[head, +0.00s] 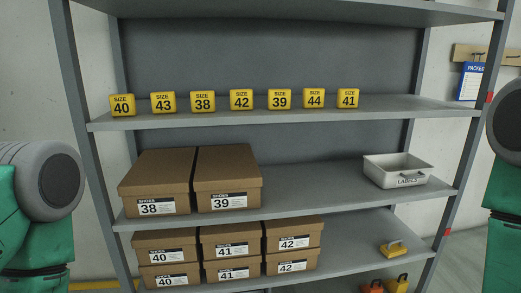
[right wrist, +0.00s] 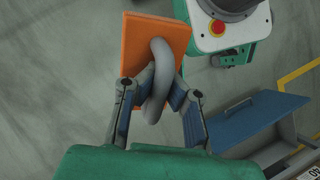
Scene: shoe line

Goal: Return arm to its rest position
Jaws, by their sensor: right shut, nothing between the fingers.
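My right gripper (right wrist: 153,108) shows in the right wrist view, shut and with nothing held, above the grey floor. An orange flat block (right wrist: 180,35) and a thick grey loop (right wrist: 161,62) show at and beyond its fingertips; I cannot tell whether they touch it. In the head view only parts of my arms show, at the left and right edges. Both stand apart from the shelf rack. My left gripper is not in view.
Yellow size blocks (head: 241,100) line the upper shelf. Below are shoe boxes 38 (head: 156,183) and 39 (head: 227,180), and a grey labels bin (head: 394,171). More boxes (head: 231,244) stand on the lower shelf. In the wrist view, a blue surface (right wrist: 253,118) lies at right.

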